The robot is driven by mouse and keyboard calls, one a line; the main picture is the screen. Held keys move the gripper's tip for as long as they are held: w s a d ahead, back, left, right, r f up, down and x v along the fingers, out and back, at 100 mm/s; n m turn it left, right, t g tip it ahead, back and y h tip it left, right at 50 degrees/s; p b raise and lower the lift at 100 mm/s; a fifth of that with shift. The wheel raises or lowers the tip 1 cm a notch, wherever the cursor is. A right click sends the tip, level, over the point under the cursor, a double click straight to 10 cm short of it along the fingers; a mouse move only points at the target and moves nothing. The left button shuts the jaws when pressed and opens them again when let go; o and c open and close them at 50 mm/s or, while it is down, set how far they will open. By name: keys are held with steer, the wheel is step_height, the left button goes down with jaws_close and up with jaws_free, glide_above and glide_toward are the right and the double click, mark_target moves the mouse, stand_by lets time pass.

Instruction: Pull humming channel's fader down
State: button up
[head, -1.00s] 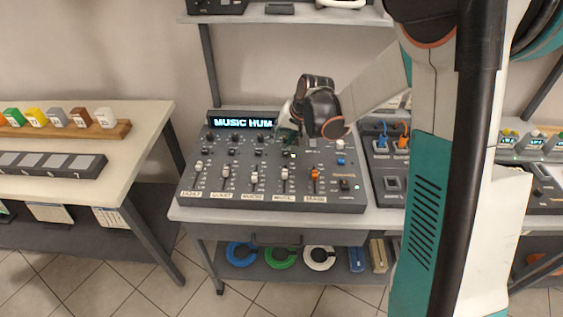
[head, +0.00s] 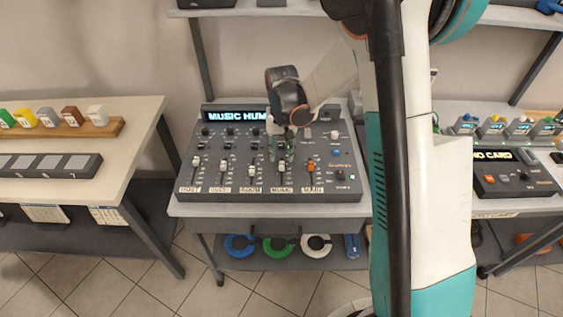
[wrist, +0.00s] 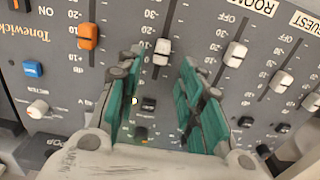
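The grey mixer (head: 228,186) stands on a bench, and its display (head: 236,117) reads "MUSIC HUM", cut off by my wrist. The music channel's white fader (head: 281,165) is fourth from the left, beside the orange main fader (head: 310,164). In the wrist view, which is upside down, the music fader (wrist: 162,50) sits just beyond my fingertips, in line with the gap between them. My gripper (wrist: 158,66) is open and empty, its teal fingers apart over the music strip. The head view shows my gripper (head: 281,150) pointing down there; contact cannot be told.
The white room fader (wrist: 236,53) and the orange fader (wrist: 88,35) flank the music fader closely. Knobs (head: 229,132) stand above the faders. Another table (head: 135,125) is at the left, and a "NO CARD" device (head: 510,180) is at the right.

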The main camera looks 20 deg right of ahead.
mark_target(282, 166)
steer(key=shift+f+b, duration=0.45)
steer(key=shift+f, duration=1.6)
jaws_close()
